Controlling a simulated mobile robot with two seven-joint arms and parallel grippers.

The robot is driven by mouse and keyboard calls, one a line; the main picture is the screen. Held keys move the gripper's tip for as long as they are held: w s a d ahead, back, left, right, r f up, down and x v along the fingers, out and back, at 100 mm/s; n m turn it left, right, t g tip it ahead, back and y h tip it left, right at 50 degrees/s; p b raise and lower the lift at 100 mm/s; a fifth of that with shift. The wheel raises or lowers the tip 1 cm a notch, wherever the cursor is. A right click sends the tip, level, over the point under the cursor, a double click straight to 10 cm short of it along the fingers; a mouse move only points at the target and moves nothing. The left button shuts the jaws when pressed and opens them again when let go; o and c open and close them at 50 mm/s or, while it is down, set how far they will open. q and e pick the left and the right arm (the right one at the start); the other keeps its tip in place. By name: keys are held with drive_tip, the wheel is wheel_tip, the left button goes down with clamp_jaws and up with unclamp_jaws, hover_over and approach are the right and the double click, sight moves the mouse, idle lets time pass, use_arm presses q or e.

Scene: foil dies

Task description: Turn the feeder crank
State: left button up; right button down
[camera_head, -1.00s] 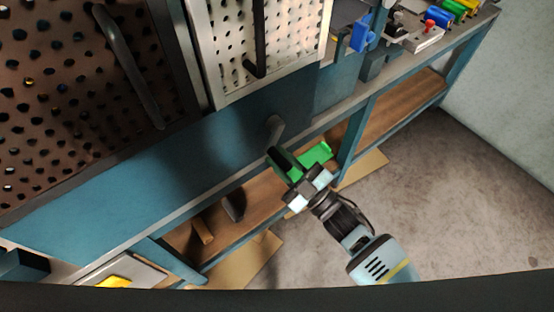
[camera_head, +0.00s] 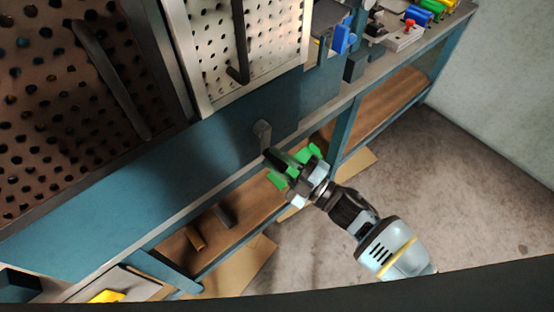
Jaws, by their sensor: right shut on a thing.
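The feeder crank (camera_head: 262,132) shows as a grey arm on the blue front panel of the bench, with a dark handle (camera_head: 272,154) at its lower end. My right gripper (camera_head: 283,166), with green fingers, is at the handle and shut on it. The fingers and the gripper body hide part of the handle. My left gripper is not in view.
Perforated panels with dark bar handles (camera_head: 238,60) stand above the crank on the left. A wooden lower shelf (camera_head: 385,108) runs under the bench. Blue, green and red parts (camera_head: 420,15) lie at the far right end. The concrete floor (camera_head: 430,170) is clear.

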drive_tip(key=c, duration=1.3)
unclamp_jaws()
drive_tip(key=shift+o, duration=0.2)
drive_tip(key=v, duration=0.7)
drive_tip(key=shift+s+d+f+b, duration=0.15)
drive_tip(key=shift+s+d+b, duration=0.1)
drive_tip(key=shift+d+b, duration=0.1)
